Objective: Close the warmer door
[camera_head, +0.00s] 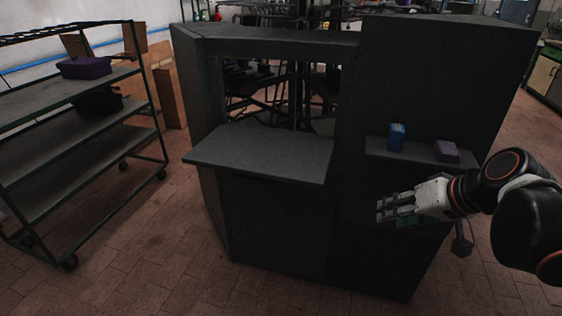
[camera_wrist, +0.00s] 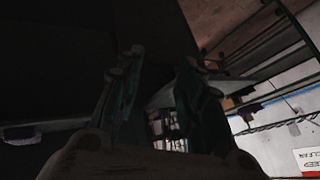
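The warmer is a large dark grey cabinet (camera_head: 270,42) with an open front on its left half. Its door appears to be the flat dark panel (camera_head: 262,157) that lies level, sticking out from the lower edge of the opening; the opening is uncovered. My gripper (camera_head: 383,208) is in front of the cabinet's right half, to the right of the panel and lower in the picture, fingers pointing left. It does not touch the panel in the head view. In the dark wrist view, its two fingers (camera_wrist: 160,65) stand apart with nothing seen between them.
A small shelf on the cabinet's right side holds a blue box (camera_head: 396,137) and a purple box (camera_head: 446,151), just above my gripper. A wheeled rack (camera_head: 75,140) with several shelves stands at the left. Tiled floor is clear between rack and cabinet.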

